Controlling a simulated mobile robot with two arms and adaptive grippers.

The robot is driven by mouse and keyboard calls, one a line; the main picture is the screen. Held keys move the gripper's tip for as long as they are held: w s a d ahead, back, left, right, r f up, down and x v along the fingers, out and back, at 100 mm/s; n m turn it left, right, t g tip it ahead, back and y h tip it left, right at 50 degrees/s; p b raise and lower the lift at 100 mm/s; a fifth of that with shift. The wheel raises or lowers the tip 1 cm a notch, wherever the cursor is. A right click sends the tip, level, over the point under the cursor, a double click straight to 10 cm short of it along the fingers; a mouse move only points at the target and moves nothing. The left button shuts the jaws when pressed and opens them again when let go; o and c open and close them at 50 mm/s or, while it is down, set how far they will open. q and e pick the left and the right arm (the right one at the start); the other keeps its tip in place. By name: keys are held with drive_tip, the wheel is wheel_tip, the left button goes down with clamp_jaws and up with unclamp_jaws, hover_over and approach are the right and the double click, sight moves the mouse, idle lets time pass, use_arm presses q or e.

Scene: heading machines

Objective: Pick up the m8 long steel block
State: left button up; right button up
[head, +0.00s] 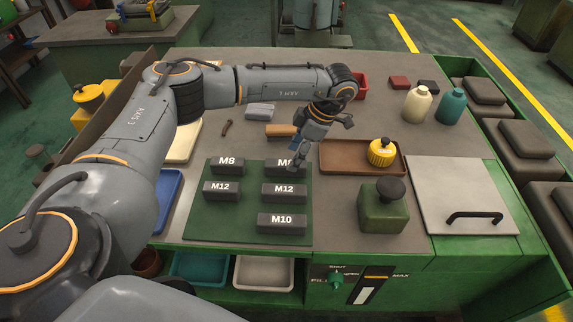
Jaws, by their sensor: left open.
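Several dark steel blocks with white labels lie on a green mat (255,205). A block whose label starts with M8 (272,172), at the mat's back right, looks longer than the M8 block (228,172) at back left. My left gripper (296,162) is open and points down at the back right block, hiding its right part and the end of its label. I cannot tell whether the fingers touch it. My right gripper is not in view.
Other blocks are a left M12 (221,196), a right M12 (284,199) and an M10 (282,228). A brown tray (340,157) with a yellow container (382,152) stands right of the mat. A green box with a dark knob (384,212) is nearer.

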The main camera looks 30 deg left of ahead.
sight(287, 163)
use_arm(q)
drive_tip(key=p+x, duration=0.2)
drive_tip(key=x, duration=0.1)
drive_tip(key=shift+s+a+f, duration=0.1)
drive_tip(key=shift+s+a, duration=0.25)
drive_tip(key=shift+s, duration=0.05)
drive_tip(key=shift+a+f, duration=0.15)
drive_tip(key=shift+f, duration=0.65)
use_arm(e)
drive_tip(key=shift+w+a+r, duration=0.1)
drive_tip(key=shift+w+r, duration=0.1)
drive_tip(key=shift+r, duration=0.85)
use_arm(q)
clamp_jaws()
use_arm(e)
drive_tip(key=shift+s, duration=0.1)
